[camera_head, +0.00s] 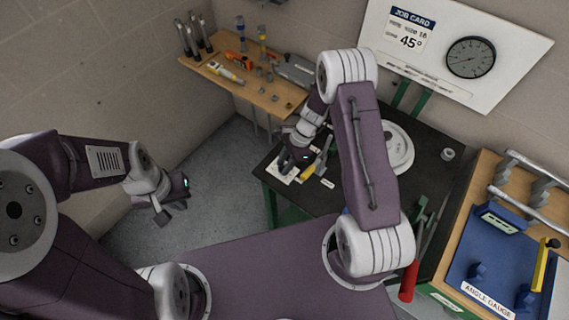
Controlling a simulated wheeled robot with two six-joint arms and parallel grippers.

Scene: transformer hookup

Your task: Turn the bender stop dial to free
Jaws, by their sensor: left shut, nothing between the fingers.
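My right gripper (291,161) reaches down over the left end of the dark bench, at a small white plate (284,178). The gripper covers much of this plate, so I cannot make out a stop dial or its setting, nor whether the fingers touch anything. A yellow-handled piece (308,172) lies just right of the gripper, by small white labels. A large pale round disc (399,150) sits on the bench behind my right arm. My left gripper (166,207) is shut and empty, in the air over the grey floor at left, away from the bench.
A wooden shelf (262,95) with tools stands at the back left. A job card board (480,45) reading 45° has a round gauge (471,57). A red handle (409,281) stands at the bench front. A blue angle gauge (487,262) lies at right.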

